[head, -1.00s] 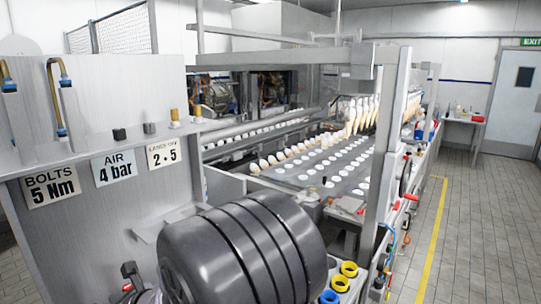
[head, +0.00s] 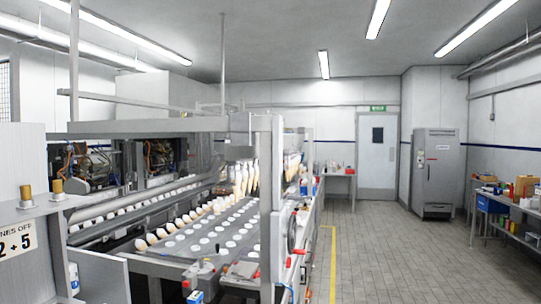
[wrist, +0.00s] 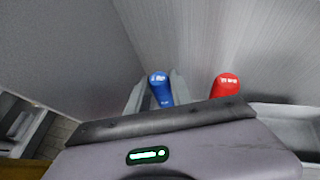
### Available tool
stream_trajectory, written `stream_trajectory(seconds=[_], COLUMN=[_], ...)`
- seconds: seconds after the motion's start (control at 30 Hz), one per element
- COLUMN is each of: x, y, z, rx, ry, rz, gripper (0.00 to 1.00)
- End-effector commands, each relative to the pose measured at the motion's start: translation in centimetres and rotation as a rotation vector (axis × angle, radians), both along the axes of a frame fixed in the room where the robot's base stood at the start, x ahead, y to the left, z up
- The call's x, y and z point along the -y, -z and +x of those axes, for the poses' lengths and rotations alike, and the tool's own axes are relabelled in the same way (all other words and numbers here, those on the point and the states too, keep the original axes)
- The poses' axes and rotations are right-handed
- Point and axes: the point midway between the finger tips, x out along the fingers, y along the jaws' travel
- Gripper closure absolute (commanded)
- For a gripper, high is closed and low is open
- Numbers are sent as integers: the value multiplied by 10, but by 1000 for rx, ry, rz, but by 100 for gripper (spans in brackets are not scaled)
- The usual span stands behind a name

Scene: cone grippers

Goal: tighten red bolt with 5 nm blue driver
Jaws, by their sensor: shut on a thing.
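In the wrist view, my gripper (wrist: 157,95) is shut on a blue-handled driver (wrist: 160,82). The blue handle stands up between the two grey fingers, with small white marks on its end that are too small to read. A red handle (wrist: 226,86) stands just to the right of my gripper, apart from it. Its lower part is hidden behind my gripper's body. I cannot make out the red bolt in either view. My gripper is outside the head view.
A grey metal wall (wrist: 230,40) rises close behind the handles. In the head view, the cone machine (head: 215,235) fills the left and middle. A yellow floor line (head: 333,265) runs beside it. Open tiled floor (head: 400,250) lies to the right, before a loaded shelf (head: 510,205).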

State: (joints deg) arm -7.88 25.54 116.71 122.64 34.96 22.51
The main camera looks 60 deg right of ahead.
Motion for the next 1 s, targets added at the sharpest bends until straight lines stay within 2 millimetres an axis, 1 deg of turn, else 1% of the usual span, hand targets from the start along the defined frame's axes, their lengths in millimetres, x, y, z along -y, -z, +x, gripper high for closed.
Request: stream_trajectory(seconds=[0.17,0.73,0.8,1.0], x=[0,0,0,0], y=[-11,-60,-62,-60], z=[0,0,0,0], rx=[1,1,1,1], ry=[0,0,0,0], rz=[0,0,1,1], gripper=[100,100,100,100])
